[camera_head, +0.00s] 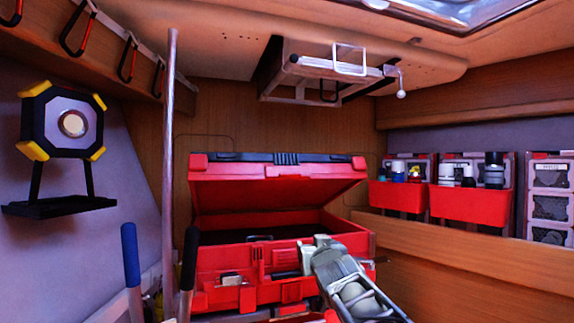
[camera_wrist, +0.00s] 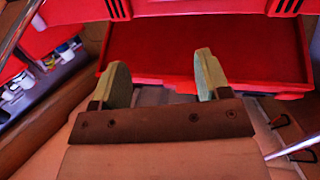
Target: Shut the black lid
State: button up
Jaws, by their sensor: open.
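The lid (camera_head: 262,170) of a red toolbox stands partly raised in the head view. Its rim and underside look red, with black along the top edge. The toolbox body (camera_head: 232,262) is below it, with a dark gap between them. My gripper (camera_head: 318,246) is in front of the right part of the box, its fingers hard to make out there. In the wrist view my gripper (camera_wrist: 164,78) is open, with two pale green fingers apart and nothing between them. A broad red toolbox panel (camera_wrist: 210,50) fills the view beyond the fingers; whether they touch it is unclear.
A metal pole (camera_head: 169,150) stands left of the box, near a blue handle (camera_head: 131,255). Red bins (camera_head: 470,205) with bottles line the right wall. A folded rack (camera_head: 325,80) hangs above the lid, with some free space between.

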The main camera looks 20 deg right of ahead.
aim_at(290, 175)
jog(key=o, duration=0.5)
jog(key=a+r+t+y, duration=0.1)
jog(key=r, duration=0.3)
jog(key=r+n+t+y, duration=0.1)
jog(key=r+t, duration=0.1)
jog(key=r, duration=0.1)
jog(key=s+a+r+n+t+y, duration=0.1)
jog(key=r+t, duration=0.1)
jog(key=r, duration=0.2)
jog(key=shift+a+r, duration=0.3)
jog(key=shift+a, duration=0.05)
jog(key=shift+y, duration=0.4)
jog(key=p+x, duration=0.2)
jog(key=x, duration=0.2)
jog(key=p+x, duration=0.2)
jog(key=x, duration=0.2)
jog(key=p+x, duration=0.1)
jog(key=x, duration=0.3)
jog(key=shift+s+r+p, duration=0.2)
jog(key=shift+r+p, duration=0.15)
jog(key=shift+p, duration=0.05)
jog(key=shift+p+x, duration=0.4)
jog(key=shift+x, duration=0.45)
jog(key=shift+f, duration=0.1)
